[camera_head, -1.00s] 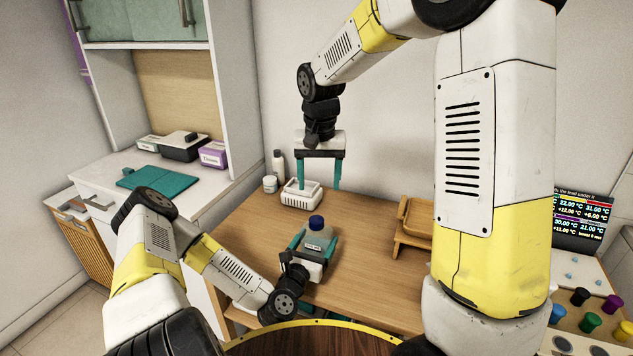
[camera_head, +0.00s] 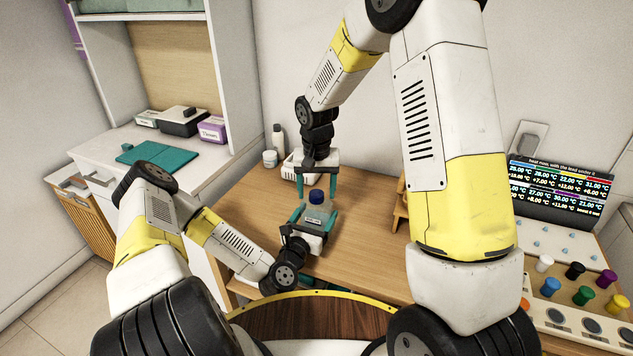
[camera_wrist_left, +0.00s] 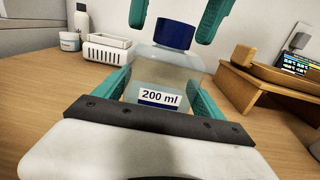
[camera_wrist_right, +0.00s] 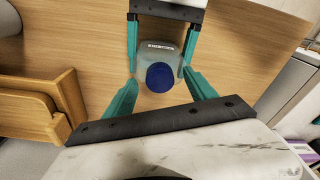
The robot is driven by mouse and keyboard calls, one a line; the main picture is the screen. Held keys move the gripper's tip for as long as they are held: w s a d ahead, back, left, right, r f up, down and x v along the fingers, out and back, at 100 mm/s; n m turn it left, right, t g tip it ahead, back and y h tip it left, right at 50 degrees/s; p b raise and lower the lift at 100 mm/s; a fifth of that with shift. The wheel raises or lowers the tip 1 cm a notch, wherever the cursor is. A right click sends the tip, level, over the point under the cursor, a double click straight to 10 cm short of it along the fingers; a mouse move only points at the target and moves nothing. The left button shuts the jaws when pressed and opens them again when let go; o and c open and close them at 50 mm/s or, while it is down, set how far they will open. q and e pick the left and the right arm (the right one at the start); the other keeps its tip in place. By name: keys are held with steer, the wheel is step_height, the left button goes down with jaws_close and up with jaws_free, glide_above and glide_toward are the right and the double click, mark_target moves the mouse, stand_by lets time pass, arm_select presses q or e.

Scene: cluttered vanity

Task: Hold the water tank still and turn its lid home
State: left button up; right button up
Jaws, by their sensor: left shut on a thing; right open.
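The water tank (camera_head: 318,214) is a clear squarish bottle standing upright on the wooden table. Its label reads 200 ml in the left wrist view (camera_wrist_left: 160,97). The blue lid (camera_head: 316,196) sits on top of its neck; I cannot tell how tightly it is seated. My left gripper (camera_wrist_left: 158,85) is shut on the tank's body, one teal finger on each side. My right gripper (camera_wrist_right: 158,92) is open above the tank, pointing down. Its fingers are on either side of the blue lid (camera_wrist_right: 160,77) and apart from it.
A white slotted basket (camera_wrist_left: 106,48), a small jar (camera_head: 270,158) and a white bottle (camera_head: 278,138) stand at the table's back left. A wooden stand (camera_wrist_left: 262,80) is to the right. The table around the tank is clear.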

steer(key=shift+f, duration=0.1)
jaws_close()
steer(key=m, duration=0.3)
steer(key=shift+m+h, duration=0.3)
steer(key=shift+m, duration=0.5)
steer(key=shift+m, duration=2.3)
steer(key=m+g, duration=0.1)
steer(key=m, duration=0.3)
steer(key=shift+w+m+h, duration=0.1)
steer(key=shift+m+h, duration=0.2)
steer(key=shift+h, duration=0.1)
